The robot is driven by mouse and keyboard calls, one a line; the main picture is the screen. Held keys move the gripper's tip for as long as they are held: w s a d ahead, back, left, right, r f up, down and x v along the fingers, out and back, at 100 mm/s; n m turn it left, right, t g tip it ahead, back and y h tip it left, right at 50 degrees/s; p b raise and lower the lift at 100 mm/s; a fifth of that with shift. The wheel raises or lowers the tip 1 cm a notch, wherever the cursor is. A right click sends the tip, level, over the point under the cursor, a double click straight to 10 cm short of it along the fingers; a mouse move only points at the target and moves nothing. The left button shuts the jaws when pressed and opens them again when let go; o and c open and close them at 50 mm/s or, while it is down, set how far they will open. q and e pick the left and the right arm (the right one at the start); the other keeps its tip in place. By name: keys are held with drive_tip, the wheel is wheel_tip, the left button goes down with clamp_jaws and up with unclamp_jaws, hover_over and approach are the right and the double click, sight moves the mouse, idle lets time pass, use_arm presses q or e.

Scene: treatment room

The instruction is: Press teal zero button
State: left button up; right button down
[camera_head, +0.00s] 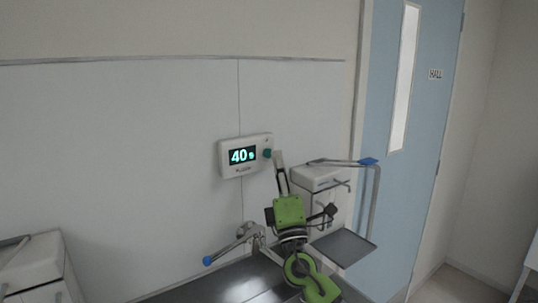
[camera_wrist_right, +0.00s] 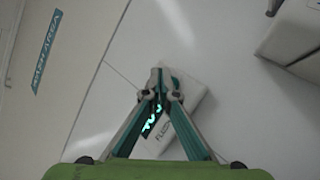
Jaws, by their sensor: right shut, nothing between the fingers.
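A white wall unit (camera_head: 228,170) with a dark display reading 40 and a small glowing mark hangs on the wall in the head view. The round teal button (camera_head: 267,153) sits at the right end of its front. My right gripper (camera_head: 279,158) is shut and empty, with its fingertips just right of the button; I cannot tell whether they touch. In the right wrist view the closed fingertips (camera_wrist_right: 157,82) lie over part of the wall unit (camera_wrist_right: 184,92), and the button cannot be made out there. My left gripper is not in view.
A white dispenser (camera_head: 318,177) with a lever is on the wall right of my arm. A tap with a blue-tipped lever (camera_head: 208,260) stands over the dark sink counter (camera_head: 215,285) below. A blue door (camera_head: 420,130) is at the right.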

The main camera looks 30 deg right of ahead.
drive_tip(key=shift+y, duration=0.3)
drive_tip(key=shift+w+b, duration=0.45)
drive_tip(key=shift+b, duration=0.05)
drive_tip(key=shift+w+b, duration=0.4)
idle(0.5)
drive_tip(key=shift+s, duration=0.15)
idle(0.3)
drive_tip(key=shift+s, duration=0.7)
drive_tip(key=s, duration=0.5)
drive_tip(key=shift+d, duration=0.2)
